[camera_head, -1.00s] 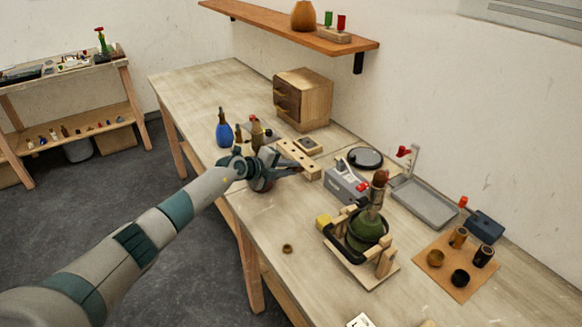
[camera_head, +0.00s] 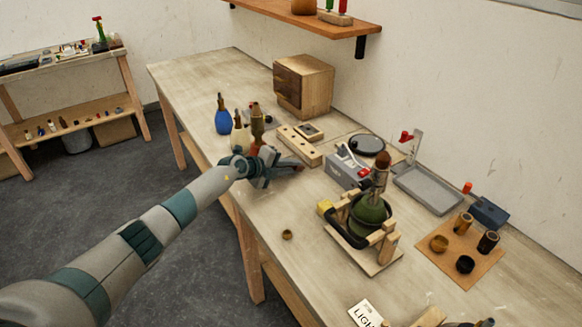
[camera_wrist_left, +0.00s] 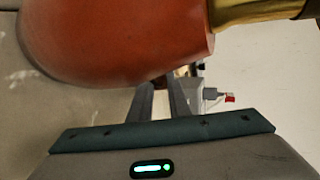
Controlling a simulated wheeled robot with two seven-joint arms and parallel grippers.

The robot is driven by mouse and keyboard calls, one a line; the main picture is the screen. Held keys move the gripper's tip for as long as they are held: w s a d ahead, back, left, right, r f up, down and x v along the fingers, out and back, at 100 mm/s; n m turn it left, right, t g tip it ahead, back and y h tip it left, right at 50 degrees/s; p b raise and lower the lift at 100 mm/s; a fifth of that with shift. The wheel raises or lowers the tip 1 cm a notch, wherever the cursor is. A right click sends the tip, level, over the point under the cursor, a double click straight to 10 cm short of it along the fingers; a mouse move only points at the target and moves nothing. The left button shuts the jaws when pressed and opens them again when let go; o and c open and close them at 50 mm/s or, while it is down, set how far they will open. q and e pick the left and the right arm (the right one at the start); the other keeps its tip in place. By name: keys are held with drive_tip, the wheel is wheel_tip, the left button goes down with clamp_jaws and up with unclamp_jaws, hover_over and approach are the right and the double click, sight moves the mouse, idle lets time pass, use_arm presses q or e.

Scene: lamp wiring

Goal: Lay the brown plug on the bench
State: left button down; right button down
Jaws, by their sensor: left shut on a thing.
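My left gripper (camera_head: 297,166) reaches in low over the bench (camera_head: 330,222), just in front of the pale wooden block with holes (camera_head: 300,146). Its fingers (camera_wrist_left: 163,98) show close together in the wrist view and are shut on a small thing. Only a dark brownish bit of that thing (camera_wrist_left: 182,72) shows near the fingertips; I take it for the brown plug, mostly hidden. Whether it touches the bench I cannot tell. A large reddish-brown lamp body with a brass neck (camera_wrist_left: 120,40) fills the top of the wrist view, close to the camera. My right gripper is not in view.
Blue (camera_head: 223,120) and cream (camera_head: 239,137) lamp bodies stand left of the gripper. A grey box (camera_head: 345,172) and a green lamp body in a wooden cradle (camera_head: 369,213) stand to the right. A small brown ring (camera_head: 287,235) lies on open bench in front.

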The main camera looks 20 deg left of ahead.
use_arm(q)
drive_tip(key=c, duration=1.6)
unclamp_jaws()
drive_tip(key=shift+s+f, duration=0.15)
drive_tip(key=shift+s+a, duration=0.1)
drive_tip(key=shift+s+a, duration=0.1)
drive_tip(key=shift+s, duration=0.1)
drive_tip(key=shift+w+r+b+v, duration=0.1)
drive_tip(key=shift+r+b+v, duration=0.1)
drive_tip(key=shift+v, duration=2.6)
drive_tip(key=shift+w+r+b+v, duration=0.1)
drive_tip(key=shift+b+v, duration=0.1)
drive_tip(key=shift+v, duration=2.6)
drive_tip(key=shift+w+r+b+v, duration=0.1)
drive_tip(key=shift+r+b+v, duration=0.1)
drive_tip(key=shift+v, duration=2.65)
drive_tip(key=shift+f, duration=0.1)
